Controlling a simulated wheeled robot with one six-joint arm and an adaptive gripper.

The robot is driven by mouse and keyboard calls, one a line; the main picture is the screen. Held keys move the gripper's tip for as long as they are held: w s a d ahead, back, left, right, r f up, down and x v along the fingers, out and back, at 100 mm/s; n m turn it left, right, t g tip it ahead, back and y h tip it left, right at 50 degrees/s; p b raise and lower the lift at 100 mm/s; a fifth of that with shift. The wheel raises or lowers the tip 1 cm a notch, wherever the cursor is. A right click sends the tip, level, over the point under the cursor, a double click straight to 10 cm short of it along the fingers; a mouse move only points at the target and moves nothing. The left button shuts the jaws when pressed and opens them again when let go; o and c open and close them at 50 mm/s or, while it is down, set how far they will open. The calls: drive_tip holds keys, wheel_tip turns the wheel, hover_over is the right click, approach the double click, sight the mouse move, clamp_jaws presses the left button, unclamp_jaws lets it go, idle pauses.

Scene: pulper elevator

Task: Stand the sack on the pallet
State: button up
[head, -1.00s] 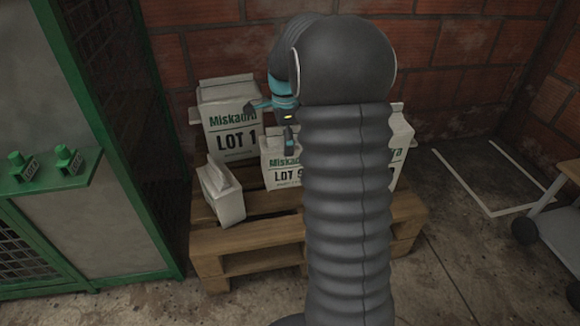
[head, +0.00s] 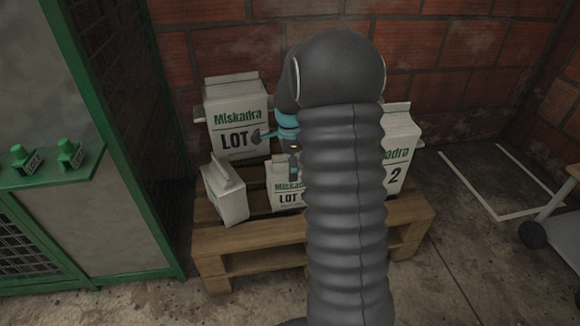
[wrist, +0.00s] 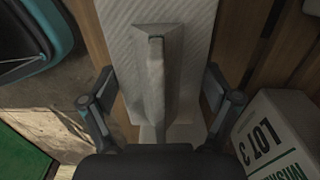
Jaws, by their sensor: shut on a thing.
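The sack (head: 287,196) is white with green lettering and "LOT". In the head view it is low in front of the other sacks, its right side hidden by my arm. My gripper (head: 277,150) is above it. In the wrist view the fingers (wrist: 160,105) are on either side of the sack's folded top (wrist: 156,75), and my gripper is shut on it. The sack looks roughly upright; I cannot tell whether its base touches the wooden pallet (head: 250,242). Its number is hidden in the head view.
A smaller sack (head: 226,190), turned sideways, is at the front left. A labelled sack (wrist: 285,130) is close beside my gripper. A green cage (head: 130,150) borders the left.

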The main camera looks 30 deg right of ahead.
drive_tip(key=o, duration=1.6)
drive_tip(key=shift+f, duration=0.1)
drive_tip(key=shift+c, duration=0.2)
